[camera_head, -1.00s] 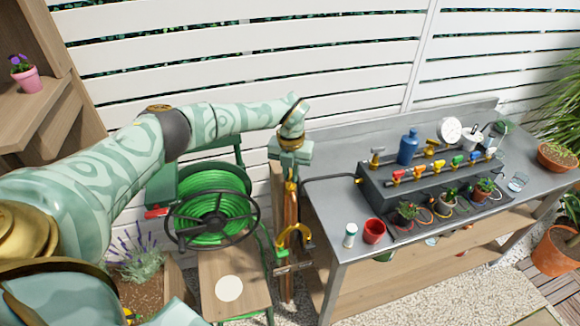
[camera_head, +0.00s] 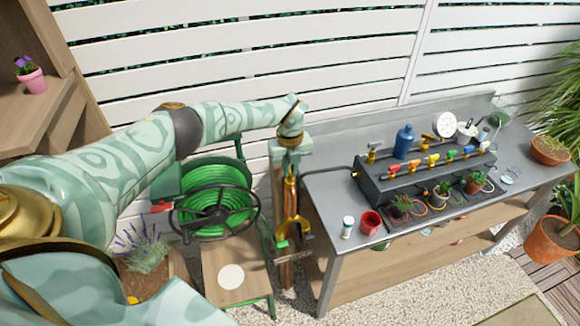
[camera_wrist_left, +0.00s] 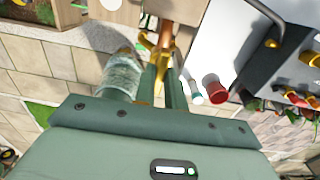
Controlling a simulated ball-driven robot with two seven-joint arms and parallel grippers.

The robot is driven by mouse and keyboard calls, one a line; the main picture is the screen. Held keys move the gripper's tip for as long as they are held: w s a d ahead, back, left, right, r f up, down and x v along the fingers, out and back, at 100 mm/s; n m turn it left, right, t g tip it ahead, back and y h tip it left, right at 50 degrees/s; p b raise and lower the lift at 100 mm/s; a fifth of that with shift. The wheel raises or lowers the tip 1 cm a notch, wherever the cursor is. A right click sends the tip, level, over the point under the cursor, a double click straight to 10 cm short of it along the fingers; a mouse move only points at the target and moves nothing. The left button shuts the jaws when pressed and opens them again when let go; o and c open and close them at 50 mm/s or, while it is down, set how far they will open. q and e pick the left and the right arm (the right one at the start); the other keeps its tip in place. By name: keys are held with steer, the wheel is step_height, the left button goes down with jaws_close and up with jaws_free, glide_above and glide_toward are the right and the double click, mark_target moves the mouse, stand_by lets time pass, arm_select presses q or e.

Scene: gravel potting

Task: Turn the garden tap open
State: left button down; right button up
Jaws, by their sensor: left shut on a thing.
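The garden tap (camera_head: 293,234) shows as a yellow, brass-coloured forked piece against the wooden post, with a small green part at its lower left. My left gripper (camera_head: 290,205) comes down onto it from above and is shut on what looks like its handle. The left wrist view shows the gripper's fingers (camera_wrist_left: 168,72) closed in around yellow metal (camera_wrist_left: 149,42) beside the wooden post. The fingers hide most of the grip, so the exact contact cannot be told. My right gripper is not in view.
A green hose reel (camera_head: 214,205) stands left of the post above a wooden board (camera_head: 225,262). The metal bench (camera_head: 328,210) to the right holds a valve manifold, a red pot (camera_head: 370,222), a small white bottle (camera_head: 348,227) and several plants. A slatted white fence runs behind.

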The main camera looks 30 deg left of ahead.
mark_target(290, 171)
arm_select(q)
steer(key=shift+w+r, duration=0.1)
steer(key=c, duration=1.5)
jaws_free()
steer(key=shift+o, duration=0.2)
step_height(290, 171, up, 16)
steer(key=shift+p, duration=0.3)
steer(key=shift+r, duration=0.1)
